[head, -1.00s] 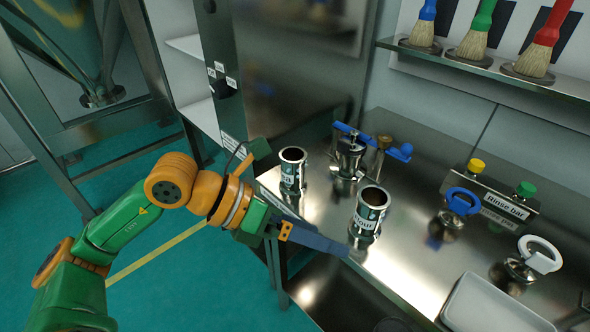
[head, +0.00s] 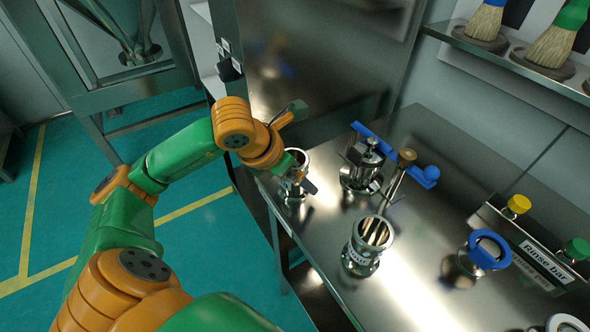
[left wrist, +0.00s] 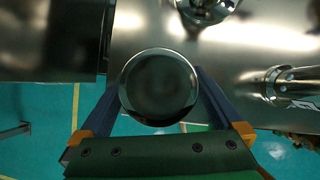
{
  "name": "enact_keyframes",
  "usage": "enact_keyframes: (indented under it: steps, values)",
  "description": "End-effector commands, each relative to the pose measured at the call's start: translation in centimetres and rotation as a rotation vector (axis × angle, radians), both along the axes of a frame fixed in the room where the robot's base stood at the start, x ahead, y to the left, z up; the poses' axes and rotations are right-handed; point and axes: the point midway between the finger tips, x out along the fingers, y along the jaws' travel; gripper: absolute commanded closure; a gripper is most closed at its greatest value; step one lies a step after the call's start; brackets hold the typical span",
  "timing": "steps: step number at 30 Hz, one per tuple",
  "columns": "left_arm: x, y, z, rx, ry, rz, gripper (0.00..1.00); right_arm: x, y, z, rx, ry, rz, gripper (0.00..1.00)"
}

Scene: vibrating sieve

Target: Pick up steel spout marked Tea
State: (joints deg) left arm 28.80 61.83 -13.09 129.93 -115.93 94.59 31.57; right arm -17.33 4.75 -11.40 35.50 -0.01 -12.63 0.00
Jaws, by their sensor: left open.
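The steel spout marked Tea (head: 298,156) stands upright at the near left edge of the steel table. Its label is hidden by my gripper now; the earlier head view shows part of it. My left gripper (head: 299,180) is at this spout, with a finger on its near right side. In the left wrist view the spout's round dark mouth (left wrist: 160,86) lies between the two blue fingers of the open left gripper (left wrist: 161,100). I cannot tell whether the fingers touch it. My right gripper is not in view.
A second labelled steel spout (head: 369,242) stands to the right. A tall steel cabinet (head: 310,60) rises behind.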

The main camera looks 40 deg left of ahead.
Motion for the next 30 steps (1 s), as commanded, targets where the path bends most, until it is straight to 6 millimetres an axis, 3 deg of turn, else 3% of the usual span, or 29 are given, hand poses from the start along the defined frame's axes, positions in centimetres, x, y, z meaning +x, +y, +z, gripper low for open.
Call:
enact_keyframes:
  steps: [4,10,11,21,30]
  values:
    - [0.9,-0.2,-1.6,-0.002,0.001,0.000,0.00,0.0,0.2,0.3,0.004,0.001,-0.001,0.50]
    - [1.0,-0.2,-1.8,-0.001,0.000,-0.001,0.00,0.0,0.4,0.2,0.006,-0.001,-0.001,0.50]
    - [1.0,-0.2,-1.8,-0.001,0.000,-0.001,0.05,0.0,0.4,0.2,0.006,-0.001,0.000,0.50]
    - [1.0,-0.2,-1.8,-0.001,0.000,-0.001,0.97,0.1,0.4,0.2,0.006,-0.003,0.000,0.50]
    - [1.1,-0.2,-1.6,-0.001,-0.002,-0.001,1.00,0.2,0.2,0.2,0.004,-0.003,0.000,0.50]
